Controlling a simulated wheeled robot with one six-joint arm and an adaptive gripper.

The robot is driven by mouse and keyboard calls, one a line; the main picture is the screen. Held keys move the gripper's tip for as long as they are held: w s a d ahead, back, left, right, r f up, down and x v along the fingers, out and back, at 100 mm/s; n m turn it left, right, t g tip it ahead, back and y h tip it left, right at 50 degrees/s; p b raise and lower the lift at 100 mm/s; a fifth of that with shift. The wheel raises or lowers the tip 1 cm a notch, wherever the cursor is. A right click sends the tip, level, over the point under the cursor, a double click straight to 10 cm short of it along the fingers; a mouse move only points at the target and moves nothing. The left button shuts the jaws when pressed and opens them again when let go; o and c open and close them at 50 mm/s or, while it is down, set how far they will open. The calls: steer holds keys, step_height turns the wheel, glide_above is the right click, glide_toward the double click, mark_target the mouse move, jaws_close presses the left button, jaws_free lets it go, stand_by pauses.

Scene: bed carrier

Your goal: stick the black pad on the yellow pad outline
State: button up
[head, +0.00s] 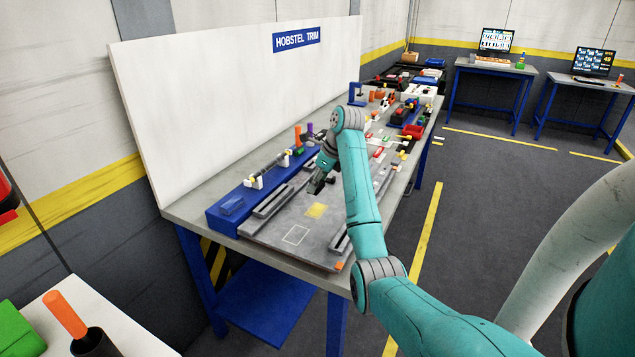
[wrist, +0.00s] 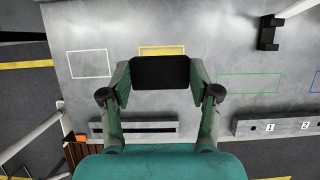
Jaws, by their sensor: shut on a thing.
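My gripper (head: 318,184) is shut on the black pad (wrist: 160,72), a flat dark rectangle seen between the two fingers in the wrist view. The yellow pad outline (wrist: 162,49) is a yellow-edged rectangle on the grey plate; the pad hides most of it in the wrist view, leaving its far edge showing. In the head view the yellow outline (head: 316,210) lies just in front of my gripper, which is above the plate. The pad appears to be held above the plate; the exact gap cannot be told.
A white outline (wrist: 88,64) and a green outline (wrist: 248,83) flank the yellow one on the grey plate (head: 272,222). Slotted grey bars (head: 272,200) lie on the plate. A blue block (head: 231,205) and several tools stand along the bench's back.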

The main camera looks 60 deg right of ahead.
steer(key=shift+f, duration=0.15)
glide_above(314, 210)
steer(key=s, duration=0.1)
steer(key=shift+s+d+f, duration=0.1)
steer(key=shift+f, duration=0.95)
steer(key=shift+s+d+f, duration=0.1)
steer(key=shift+f, duration=0.95)
steer(key=shift+f, duration=0.15)
steer(key=shift+f, duration=1)
steer(key=shift+f, duration=0.75)
stand_by(0.5)
steer(key=o, duration=0.8)
